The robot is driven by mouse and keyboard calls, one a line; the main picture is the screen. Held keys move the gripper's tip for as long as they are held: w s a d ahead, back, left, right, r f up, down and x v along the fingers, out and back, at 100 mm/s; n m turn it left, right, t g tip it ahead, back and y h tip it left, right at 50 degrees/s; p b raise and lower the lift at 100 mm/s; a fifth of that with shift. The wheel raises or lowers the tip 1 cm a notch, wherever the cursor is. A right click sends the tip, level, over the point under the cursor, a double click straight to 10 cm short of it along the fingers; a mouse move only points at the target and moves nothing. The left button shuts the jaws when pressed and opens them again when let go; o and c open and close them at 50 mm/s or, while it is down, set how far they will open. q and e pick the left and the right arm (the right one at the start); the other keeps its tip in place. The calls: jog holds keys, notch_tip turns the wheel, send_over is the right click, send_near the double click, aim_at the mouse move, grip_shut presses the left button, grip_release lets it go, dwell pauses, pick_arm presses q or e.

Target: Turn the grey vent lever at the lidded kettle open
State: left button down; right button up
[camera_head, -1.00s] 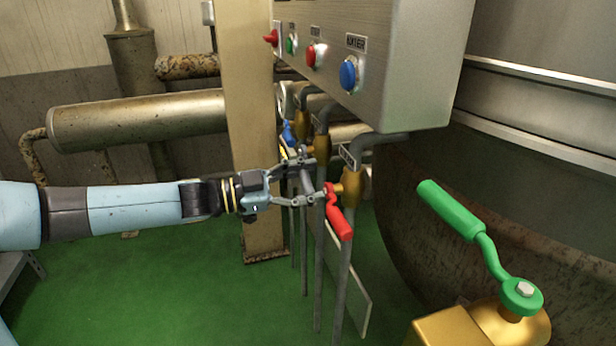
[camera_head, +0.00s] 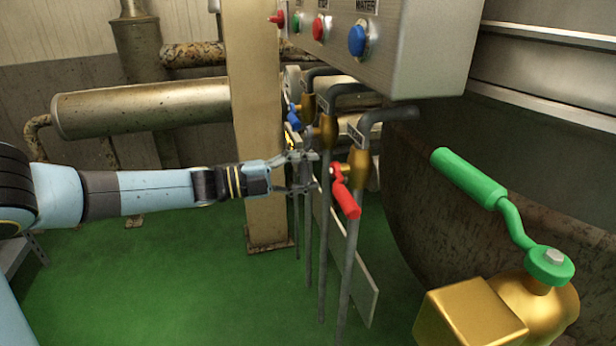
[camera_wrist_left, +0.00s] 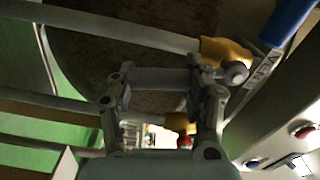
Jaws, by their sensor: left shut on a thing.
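The grey vent lever (camera_wrist_left: 160,80) shows in the left wrist view as a grey bar across my left gripper (camera_wrist_left: 164,84), running to the brass valve (camera_wrist_left: 222,50). My left gripper is shut on the lever. In the head view my left gripper (camera_head: 304,173) reaches in from the left, beside the brass valve (camera_head: 327,131) on the middle pipe; the lever is mostly hidden there among the fingers. The kettle (camera_head: 450,240) is a large rusty vessel behind the pipes; whether it has a lid cannot be told. My right gripper is out of view.
A red lever (camera_head: 346,198) hangs from its valve just right of my gripper. A blue lever (camera_head: 293,117) sits behind. A large green-handled valve (camera_head: 470,179) stands at right. The button box (camera_head: 430,50) overhangs the pipes, and a beige post (camera_head: 255,90) stands behind my arm.

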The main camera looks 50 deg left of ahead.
pick_arm(q)
jog(key=shift+w+a+f+m+b, duration=0.2)
jog(key=shift+a+m, duration=0.2)
jog(key=shift+m, duration=0.25)
jog(key=shift+w+a+f+m+b, duration=0.15)
jog(key=shift+a+m, duration=0.25)
jog(key=shift+m, duration=0.25)
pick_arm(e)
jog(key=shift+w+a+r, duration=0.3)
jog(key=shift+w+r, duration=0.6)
pick_arm(q)
jog(key=c, duration=0.5)
grip_release()
jog(key=shift+r, duration=0.15)
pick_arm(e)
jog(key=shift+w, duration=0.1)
pick_arm(q)
jog(key=shift+s+a, duration=0.1)
jog(key=shift+s, duration=0.05)
jog(key=v, duration=1.1)
jog(key=shift+s+a, duration=0.2)
jog(key=shift+s, duration=0.1)
